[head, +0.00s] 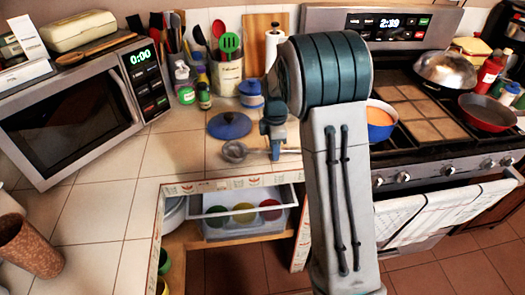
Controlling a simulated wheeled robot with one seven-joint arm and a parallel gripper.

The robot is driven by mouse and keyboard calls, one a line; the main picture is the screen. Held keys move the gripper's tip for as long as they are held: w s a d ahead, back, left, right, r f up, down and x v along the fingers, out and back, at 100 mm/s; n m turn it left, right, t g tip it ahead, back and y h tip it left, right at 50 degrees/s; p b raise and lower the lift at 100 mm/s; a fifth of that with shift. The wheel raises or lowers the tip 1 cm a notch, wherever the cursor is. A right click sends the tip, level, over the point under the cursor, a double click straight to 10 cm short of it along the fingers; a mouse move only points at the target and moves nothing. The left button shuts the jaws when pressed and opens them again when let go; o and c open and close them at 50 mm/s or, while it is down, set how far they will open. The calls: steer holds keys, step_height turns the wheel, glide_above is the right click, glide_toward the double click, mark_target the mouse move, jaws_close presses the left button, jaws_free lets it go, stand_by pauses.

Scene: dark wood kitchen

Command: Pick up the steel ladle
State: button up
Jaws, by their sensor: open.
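The steel ladle (235,152) lies on the tiled counter near its front edge, with its round bowl at the left. Its handle seems to run right, past and partly behind my gripper. My gripper (275,152) is just right of the bowl, pointing down over the handle. It is open. I cannot tell whether the fingers stand around the handle or only above it. My arm hides the counter to the right.
A blue lid (229,125) lies just behind the ladle. A blue-and-white jar (251,94) and a utensil crock (228,78) stand further back. A microwave (80,105) is at left, the stove (418,110) at right. An open drawer (243,215) sits below the counter edge.

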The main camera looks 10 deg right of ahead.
jaws_close()
steer(key=shift+r, duration=0.15)
step_height(320, 180, up, 10)
steer(key=shift+b, duration=0.3)
